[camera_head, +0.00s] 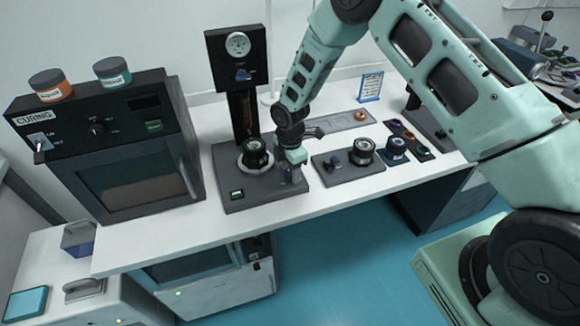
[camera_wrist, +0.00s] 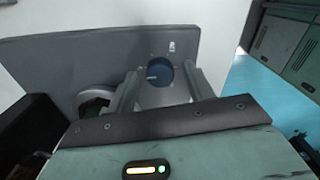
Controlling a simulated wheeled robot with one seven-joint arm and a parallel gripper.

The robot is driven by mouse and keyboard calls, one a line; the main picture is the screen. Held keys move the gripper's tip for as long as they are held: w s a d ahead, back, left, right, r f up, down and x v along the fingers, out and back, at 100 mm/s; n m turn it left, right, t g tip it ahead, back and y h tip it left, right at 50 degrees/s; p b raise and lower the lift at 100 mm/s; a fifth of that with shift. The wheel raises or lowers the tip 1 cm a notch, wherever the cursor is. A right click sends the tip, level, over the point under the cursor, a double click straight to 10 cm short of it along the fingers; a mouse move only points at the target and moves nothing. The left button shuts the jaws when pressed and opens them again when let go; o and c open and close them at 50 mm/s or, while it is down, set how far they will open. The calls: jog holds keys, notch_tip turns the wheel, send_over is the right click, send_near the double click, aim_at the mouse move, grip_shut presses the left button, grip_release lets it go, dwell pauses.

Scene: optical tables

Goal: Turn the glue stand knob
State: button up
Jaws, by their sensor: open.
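The glue stand (camera_head: 249,197) has a dark upright column with a gauge and a flat grey base on the white table. A small knob (camera_head: 288,175) sits at the right side of its base. In the wrist view the knob (camera_wrist: 158,74) is a dark blue round dial with a pale pointer line. My gripper (camera_head: 298,160) is above the right part of the base, close to the knob. In the wrist view its two fingers (camera_wrist: 160,88) are apart, one on each side of the knob. I cannot tell whether they touch it.
A lidded black lens-like part (camera_head: 256,152) stands on the base beside my gripper. A grey plate with another round part (camera_head: 362,152) lies to the right. The curing oven (camera_head: 130,181) stands at the left. The table's front strip is clear.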

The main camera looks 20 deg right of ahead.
jog(key=c, duration=1)
jog(key=shift+o, duration=0.2)
jog(key=shift+f+m+b, duration=0.1)
jog(key=shift+m+b, duration=0.2)
jog(key=shift+b, duration=0.1)
